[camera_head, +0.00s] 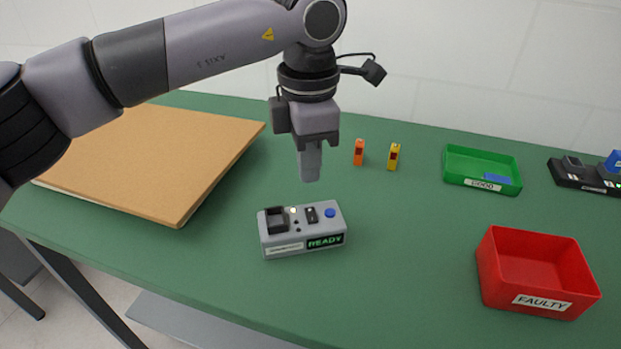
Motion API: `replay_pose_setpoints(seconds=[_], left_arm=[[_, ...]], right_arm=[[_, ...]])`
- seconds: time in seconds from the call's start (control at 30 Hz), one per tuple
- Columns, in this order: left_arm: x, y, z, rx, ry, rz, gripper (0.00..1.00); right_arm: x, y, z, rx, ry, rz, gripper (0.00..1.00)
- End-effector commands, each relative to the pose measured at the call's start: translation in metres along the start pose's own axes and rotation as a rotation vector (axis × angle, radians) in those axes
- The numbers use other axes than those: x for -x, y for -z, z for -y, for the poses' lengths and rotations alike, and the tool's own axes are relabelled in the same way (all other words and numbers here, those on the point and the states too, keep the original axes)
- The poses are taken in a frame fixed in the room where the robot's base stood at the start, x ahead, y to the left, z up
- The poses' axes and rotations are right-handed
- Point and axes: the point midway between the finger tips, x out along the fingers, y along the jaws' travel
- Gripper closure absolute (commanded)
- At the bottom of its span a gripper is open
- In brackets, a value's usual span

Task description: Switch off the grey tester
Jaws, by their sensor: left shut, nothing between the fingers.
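The grey tester (284,235) stands on the green table a little left of the middle. Its screen reads READY in green letters. On its top are a dark socket at the left, a small pale light, a dark switch (311,214) and a blue button (330,213). My left gripper (311,178) points straight down above the table, just above the tester in the picture and apart from it. Its fingers are shut with nothing between them. My right gripper is not in view.
A brown board (150,160) lies at the left. An orange item (359,152) and a yellow item (394,157) stand behind the tester. A green GOOD tray (457,177) holding something blue, a red FAULTY bin (500,283) and a dark device (573,176) are at the right.

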Motion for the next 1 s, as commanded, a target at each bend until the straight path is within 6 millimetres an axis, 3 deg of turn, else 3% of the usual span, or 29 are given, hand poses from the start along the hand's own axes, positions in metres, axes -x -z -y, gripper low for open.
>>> replay_pose_setpoints(seconds=[0.2, 0.4, 1.0], left_arm=[[0.049, -0.001, -0.004, 0.002, -0.003, 0.003, 1.0], [0.074, -0.001, -0.006, 0.002, -0.002, 0.001, 1.0], [0.079, 0.0, -0.007, 0.002, 0.002, 0.004, 1.0]], right_arm=[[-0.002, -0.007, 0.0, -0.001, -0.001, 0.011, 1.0], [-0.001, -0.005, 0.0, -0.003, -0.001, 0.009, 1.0], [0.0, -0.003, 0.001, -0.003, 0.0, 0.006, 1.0]])
